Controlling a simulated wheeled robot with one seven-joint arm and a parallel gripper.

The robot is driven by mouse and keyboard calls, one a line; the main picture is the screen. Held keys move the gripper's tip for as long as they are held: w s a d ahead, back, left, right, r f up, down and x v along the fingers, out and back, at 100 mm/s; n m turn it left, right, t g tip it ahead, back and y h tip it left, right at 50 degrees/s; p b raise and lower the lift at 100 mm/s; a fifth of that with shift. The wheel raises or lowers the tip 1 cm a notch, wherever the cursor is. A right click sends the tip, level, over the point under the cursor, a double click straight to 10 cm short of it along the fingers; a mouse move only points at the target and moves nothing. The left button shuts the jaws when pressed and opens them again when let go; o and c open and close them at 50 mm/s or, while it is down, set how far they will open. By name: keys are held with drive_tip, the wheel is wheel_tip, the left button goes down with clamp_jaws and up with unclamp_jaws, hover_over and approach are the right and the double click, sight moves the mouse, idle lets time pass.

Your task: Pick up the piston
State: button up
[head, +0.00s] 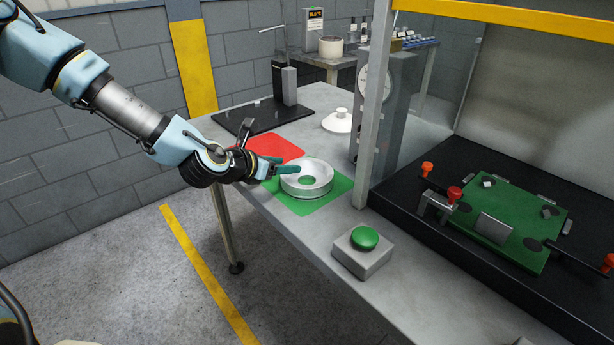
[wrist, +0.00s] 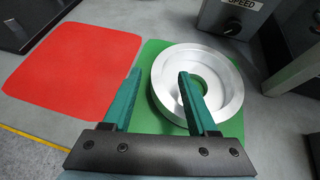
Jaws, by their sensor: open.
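The piston appears to be a silver, dished metal ring (head: 308,191) with a hole in its middle. It lies flat on the green mat (head: 340,189) at the table's front edge, and it also shows in the wrist view (wrist: 228,80). My gripper (head: 284,168) is at the ring's left side, open and empty. In the wrist view my gripper (wrist: 160,74) has its left finger outside the ring and its right finger across the dish near the hole. The ring's left rim shows between the fingers. I cannot tell whether the fingers touch it.
A red mat (head: 275,146) beside the green one is bare. A green button on a grey box (head: 363,253) stands to the right. A grey post (head: 374,100) and a black-based fixture with a green plate (head: 495,220) stand farther right. A white knobbed lid (head: 338,122) lies behind.

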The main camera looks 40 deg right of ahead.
sight(307, 178)
drive_tip(key=shift+p+x, duration=0.3)
drive_tip(key=shift+x, duration=1.25)
drive_tip(key=shift+w, duration=0.1)
clamp_jaws()
drive_tip(key=shift+r, duration=0.1)
